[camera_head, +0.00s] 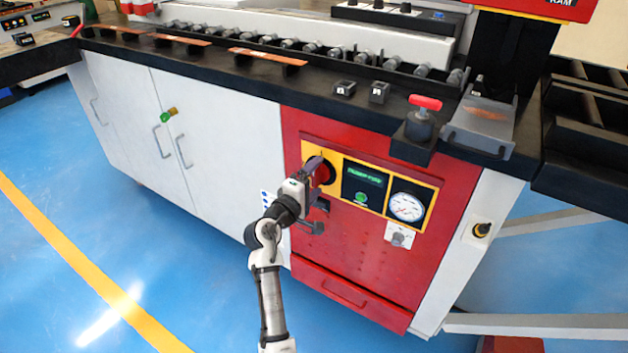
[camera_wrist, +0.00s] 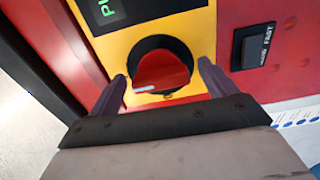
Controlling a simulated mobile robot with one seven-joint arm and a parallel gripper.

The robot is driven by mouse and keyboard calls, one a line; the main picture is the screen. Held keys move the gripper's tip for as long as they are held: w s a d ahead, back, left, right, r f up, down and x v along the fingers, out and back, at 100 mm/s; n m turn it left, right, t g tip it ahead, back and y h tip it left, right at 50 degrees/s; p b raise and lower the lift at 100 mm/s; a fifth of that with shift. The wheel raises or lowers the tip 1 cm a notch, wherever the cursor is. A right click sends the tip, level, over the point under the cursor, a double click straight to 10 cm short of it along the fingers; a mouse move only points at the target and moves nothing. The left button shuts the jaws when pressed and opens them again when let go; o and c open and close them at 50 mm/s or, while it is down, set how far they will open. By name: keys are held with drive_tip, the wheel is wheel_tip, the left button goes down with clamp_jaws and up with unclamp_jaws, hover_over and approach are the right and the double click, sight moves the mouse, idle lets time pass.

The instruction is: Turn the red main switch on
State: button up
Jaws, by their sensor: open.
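The red main switch (camera_wrist: 162,72) is a red rotary knob in a black round surround on a yellow plate. In the wrist view it sits between the two fingers of my gripper (camera_wrist: 163,83), which is open with a finger apart on each side of the knob. A white mark shows on the knob's lower left. In the head view the switch (camera_head: 325,172) is at the left end of the yellow panel, partly hidden by my gripper (camera_head: 314,166). I cannot tell whether either finger touches the knob.
Right of the switch are a green display (camera_head: 364,180) with a green button and a round gauge (camera_head: 407,206). A black SLOW/FAST-type rocker (camera_wrist: 252,46) is beside the yellow plate. A red-handled knob (camera_head: 424,103) stands on the bench edge above. The blue floor (camera_head: 130,225) is open at left.

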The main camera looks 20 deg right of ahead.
drive_tip(key=b+v, duration=0.1)
drive_tip(key=v, duration=1.3)
drive_tip(key=shift+d, duration=0.1)
